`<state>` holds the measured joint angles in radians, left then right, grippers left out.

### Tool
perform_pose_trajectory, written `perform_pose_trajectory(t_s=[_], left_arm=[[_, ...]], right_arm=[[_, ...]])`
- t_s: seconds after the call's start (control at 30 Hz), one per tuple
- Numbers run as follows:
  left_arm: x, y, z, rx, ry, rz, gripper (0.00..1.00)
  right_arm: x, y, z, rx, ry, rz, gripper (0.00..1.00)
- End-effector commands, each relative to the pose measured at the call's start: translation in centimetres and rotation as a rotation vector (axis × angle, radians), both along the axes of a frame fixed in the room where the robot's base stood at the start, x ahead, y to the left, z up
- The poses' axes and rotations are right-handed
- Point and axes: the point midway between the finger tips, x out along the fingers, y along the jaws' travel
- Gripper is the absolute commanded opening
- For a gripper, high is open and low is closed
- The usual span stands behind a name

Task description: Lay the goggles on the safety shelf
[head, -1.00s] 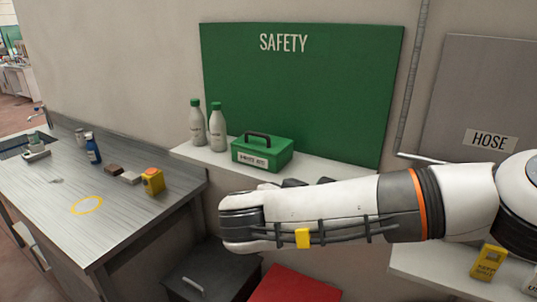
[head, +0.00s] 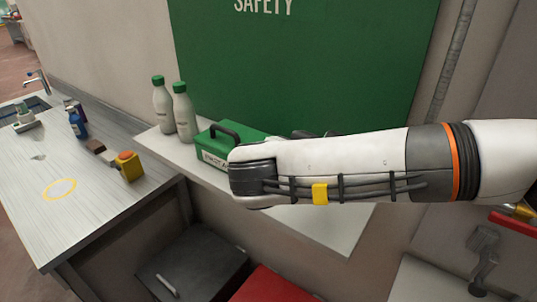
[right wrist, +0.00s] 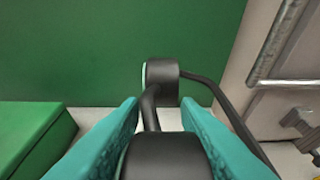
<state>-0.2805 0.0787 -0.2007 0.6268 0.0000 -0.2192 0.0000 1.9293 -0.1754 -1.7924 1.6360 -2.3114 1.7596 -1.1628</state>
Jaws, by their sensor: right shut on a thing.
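The goggles (right wrist: 162,80) show in the right wrist view as a dark body with a pale edge and a black strap. My right gripper (right wrist: 160,105), with teal fingers, is shut on them. They are in front of the green panel, and the white safety shelf (right wrist: 95,118) shows behind and below. In the head view my right arm reaches in from the right across the safety shelf (head: 335,225) and hides most of the gripper and goggles. Whether the goggles touch the shelf cannot be told. My left gripper is not in view.
A green first-aid box (head: 211,146) and two green-capped bottles (head: 162,106) stand on the shelf's left part. The shelf's right part looks bare. The green SAFETY panel (head: 300,70) rises behind. A metal workbench (head: 100,190) stands at left; a pipe (right wrist: 277,40) runs at right.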

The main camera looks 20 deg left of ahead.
Motion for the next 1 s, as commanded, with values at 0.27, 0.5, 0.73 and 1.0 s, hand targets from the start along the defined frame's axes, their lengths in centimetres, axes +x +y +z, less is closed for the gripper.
perform_pose_trajectory(t_s=[0.27, 0.5, 0.73, 1.0], left_arm=[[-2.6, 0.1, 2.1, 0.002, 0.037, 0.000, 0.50], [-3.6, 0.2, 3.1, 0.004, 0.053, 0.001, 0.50], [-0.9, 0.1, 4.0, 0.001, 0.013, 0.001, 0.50], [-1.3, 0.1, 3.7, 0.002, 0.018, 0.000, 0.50]], right_arm=[[-0.2, 0.1, -4.5, -0.002, 0.005, 0.002, 0.06], [-0.2, 0.1, -7.1, -0.002, 0.005, 0.002, 0.06], [-0.2, 0.1, -9.6, -0.001, 0.000, 0.003, 0.06], [-0.2, 0.1, -9.8, -0.001, -0.001, 0.003, 0.06]])
